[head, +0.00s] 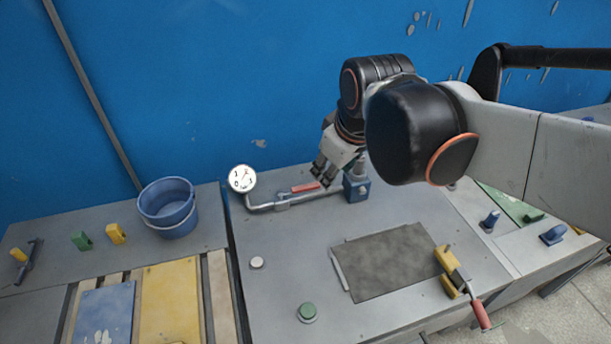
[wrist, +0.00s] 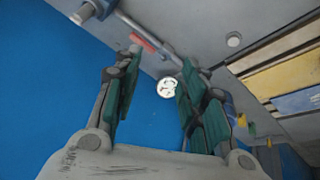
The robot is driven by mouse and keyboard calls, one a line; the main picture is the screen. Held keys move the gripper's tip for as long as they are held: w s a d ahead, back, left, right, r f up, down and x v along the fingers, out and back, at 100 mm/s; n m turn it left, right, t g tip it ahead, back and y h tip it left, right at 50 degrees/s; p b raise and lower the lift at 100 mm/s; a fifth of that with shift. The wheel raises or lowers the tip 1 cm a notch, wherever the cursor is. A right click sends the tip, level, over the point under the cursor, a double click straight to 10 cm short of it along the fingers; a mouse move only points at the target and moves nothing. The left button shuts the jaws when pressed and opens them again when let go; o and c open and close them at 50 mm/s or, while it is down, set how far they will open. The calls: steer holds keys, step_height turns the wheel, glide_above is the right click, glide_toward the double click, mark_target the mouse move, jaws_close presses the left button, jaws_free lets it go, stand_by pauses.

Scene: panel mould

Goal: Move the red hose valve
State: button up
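The red hose valve handle (head: 305,187) lies along a grey pipe (head: 265,206) on the grey table in the head view. In the wrist view the red handle (wrist: 143,42) shows beyond the fingertips, close to the left finger. My gripper (head: 324,170) points down beside the handle's right end, near the blue pipe fitting (head: 356,188). In the wrist view my gripper (wrist: 158,65) is open, with a wide gap and nothing between its green-padded fingers. I cannot tell whether a fingertip touches the handle.
A white gauge (head: 242,178) stands at the pipe's left end. A blue bucket (head: 168,207) is further left. A dark plate (head: 385,262), a red-handled clamp (head: 467,288) and a green button (head: 307,312) are in front. The blue wall (head: 230,80) is close behind.

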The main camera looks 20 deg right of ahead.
steer(key=w+f+n+g+p, duration=0.1)
steer(key=w+f+n+g, duration=0.1)
steer(key=w+n, duration=0.65)
steer(key=n+g+p, duration=0.1)
steer(key=n+g, duration=0.2)
steer(key=n, duration=0.1)
glide_toward(309, 185)
step_height(309, 185, down, 8)
steer(key=b, duration=0.3)
steer(key=shift+f+b, duration=0.1)
steer(key=shift+b, duration=0.2)
steer(key=shift+c, duration=0.3)
jaws_close()
